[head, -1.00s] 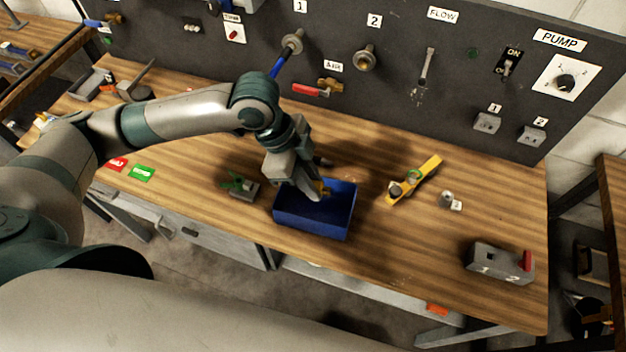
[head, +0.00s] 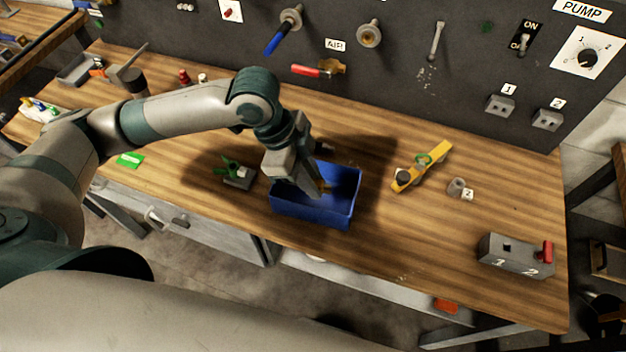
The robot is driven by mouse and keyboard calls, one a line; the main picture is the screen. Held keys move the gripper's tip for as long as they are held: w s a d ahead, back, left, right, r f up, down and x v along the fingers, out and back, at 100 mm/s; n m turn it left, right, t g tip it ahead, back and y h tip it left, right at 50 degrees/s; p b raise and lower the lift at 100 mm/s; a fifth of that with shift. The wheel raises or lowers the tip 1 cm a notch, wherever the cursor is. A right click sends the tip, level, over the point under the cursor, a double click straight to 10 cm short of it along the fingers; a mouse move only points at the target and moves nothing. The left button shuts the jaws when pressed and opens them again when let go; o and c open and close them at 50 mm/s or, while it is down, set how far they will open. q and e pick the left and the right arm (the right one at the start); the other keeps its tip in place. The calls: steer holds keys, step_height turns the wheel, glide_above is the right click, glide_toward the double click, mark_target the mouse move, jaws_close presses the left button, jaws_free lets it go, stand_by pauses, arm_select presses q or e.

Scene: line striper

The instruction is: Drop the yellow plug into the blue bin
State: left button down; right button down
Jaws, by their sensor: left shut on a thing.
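The blue bin (head: 312,210) stands on the wooden workbench near its front edge, open side up. My left gripper (head: 318,192) points down over the bin, with its fingertips at or inside the bin's opening. It is shut on the yellow plug (head: 324,187), of which only a small yellowish bit shows by the fingertips. The fingers hide the rest of the plug and part of the bin's inside. I cannot tell whether the plug touches the bin floor. My right gripper is not in view.
A green-handled part (head: 235,174) sits left of the bin. A yellow tool (head: 424,167) and a small grey fitting (head: 457,187) lie to the right. A grey block with a red peg (head: 515,256) is at the right front. A dark panel (head: 400,60) stands behind.

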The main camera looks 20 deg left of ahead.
arm_select(q)
steer(key=c, duration=1.6)
jaws_free()
steer(key=b+v, duration=0.3)
steer(key=v, duration=1.4)
steer(key=shift+r, duration=0.25)
steer(key=shift+s+f, duration=0.1)
